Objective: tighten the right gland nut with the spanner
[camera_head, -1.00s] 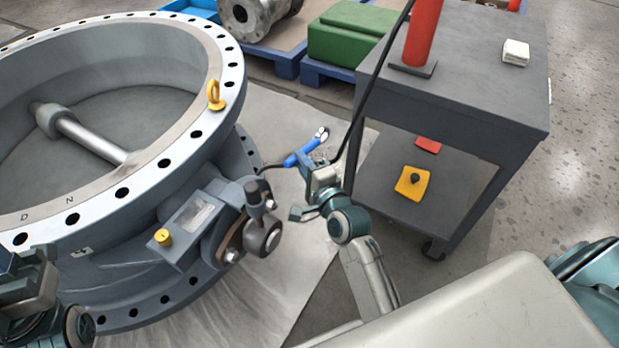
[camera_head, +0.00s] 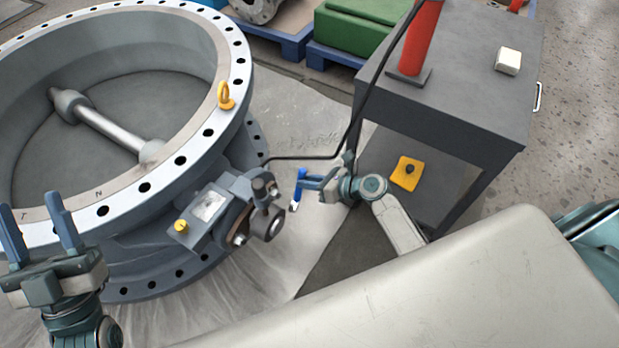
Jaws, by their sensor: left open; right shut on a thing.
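The large grey butterfly valve (camera_head: 150,180) fills the left, its disc and shaft visible inside the bore. On its right side is a gland with a dark round shaft end (camera_head: 266,224). A bright nut (camera_head: 240,239) shows at the gland's lower left, and another small bright nut (camera_head: 273,190) at its upper right. My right gripper (camera_head: 308,183) is shut on the blue spanner (camera_head: 301,182). The spanner's metal end points down, a short gap right of the gland, apparently not touching it. My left gripper (camera_head: 38,222) is open and empty at the lower left, in front of the flange.
A dark cart (camera_head: 450,90) stands at the right with a red cylinder (camera_head: 420,40) and a white block (camera_head: 508,60) on top. A yellow item (camera_head: 406,172) lies on its lower shelf. A black cable crosses to the valve. A yellow eyebolt (camera_head: 225,95) rises from the flange.

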